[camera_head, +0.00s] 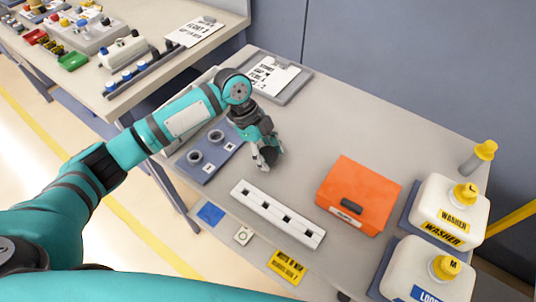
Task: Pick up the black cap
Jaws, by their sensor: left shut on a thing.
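My left gripper (266,160) points down over the grey table, just right of the blue tray (198,171). Its fingers are shut on a small dark thing, which looks like the black cap, though the fingers hide most of it. Two dark grey round ring-like pieces, one farther back (216,136) and one nearer (195,157), stand on the blue tray with small white labels beside them. My right gripper is not in view.
A white slotted strip (278,214) and an orange case (358,195) are nearest the gripper. White jugs, one marked washer (450,210) and a nearer one (428,272), stand right. A grey tray with a sign (272,76) lies behind. Bare table lies right of the gripper.

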